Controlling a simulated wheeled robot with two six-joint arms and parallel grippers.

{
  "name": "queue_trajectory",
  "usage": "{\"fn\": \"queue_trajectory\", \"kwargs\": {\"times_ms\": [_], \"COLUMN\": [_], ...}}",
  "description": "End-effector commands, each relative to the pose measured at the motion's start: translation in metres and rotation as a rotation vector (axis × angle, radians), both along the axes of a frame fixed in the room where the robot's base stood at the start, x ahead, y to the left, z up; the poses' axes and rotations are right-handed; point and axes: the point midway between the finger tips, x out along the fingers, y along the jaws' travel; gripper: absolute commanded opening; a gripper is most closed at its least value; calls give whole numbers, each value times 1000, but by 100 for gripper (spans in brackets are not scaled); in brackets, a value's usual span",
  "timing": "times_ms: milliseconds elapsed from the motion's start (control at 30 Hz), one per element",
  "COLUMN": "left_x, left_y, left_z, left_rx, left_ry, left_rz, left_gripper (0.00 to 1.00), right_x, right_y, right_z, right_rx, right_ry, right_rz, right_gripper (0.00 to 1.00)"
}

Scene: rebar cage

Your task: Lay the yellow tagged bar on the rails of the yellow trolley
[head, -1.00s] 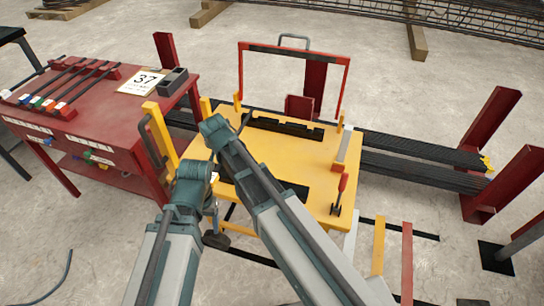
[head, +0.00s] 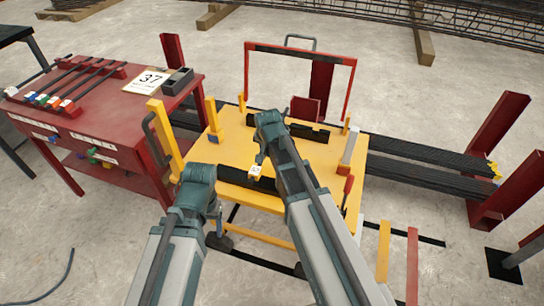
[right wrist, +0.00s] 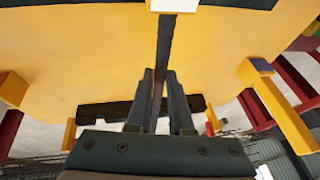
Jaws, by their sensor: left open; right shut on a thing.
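The yellow trolley (head: 235,140) stands in the middle of the head view, with two dark notched rails on its top, a far rail (head: 308,132) and a near rail (head: 232,178). My right gripper (right wrist: 160,88) is shut on a dark bar (right wrist: 163,45) over the trolley top. The bar's tag (head: 255,170) shows white and yellow beside the near rail. The bar runs crosswise to the rails; I cannot tell whether it touches them. My right arm hides most of it in the head view. My left gripper (head: 213,208) is open and empty at the trolley's near left, partly hidden by its wrist.
A red table (head: 110,125) at left carries several tagged bars, a "37" card (head: 150,80) and a grey box (head: 176,81). Yellow posts (head: 211,114) and a red frame (head: 350,90) rise around the trolley top. Red uprights (head: 497,115) stand at right.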

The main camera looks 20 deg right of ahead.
Motion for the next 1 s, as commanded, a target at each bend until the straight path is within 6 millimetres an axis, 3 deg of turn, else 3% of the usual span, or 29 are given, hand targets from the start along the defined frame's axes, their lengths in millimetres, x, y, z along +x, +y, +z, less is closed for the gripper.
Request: {"fn": "queue_trajectory", "kwargs": {"times_ms": [467, 700, 1000], "left_x": [0, 0, 0], "left_y": [0, 0, 0], "left_z": [-2, -36, -37], "left_rx": [0, 0, 0], "left_ry": [0, 0, 0], "left_rz": [0, 0, 0], "left_gripper": [70, 70, 70], "right_x": [1, 1, 1], "right_y": [-23, -21, -21], "right_z": [-2, -36, -36], "right_rx": [0, -1, 0], "right_ry": [-2, -2, -2], "right_rz": [-3, 1, 0], "right_gripper": [0, 0, 0]}}
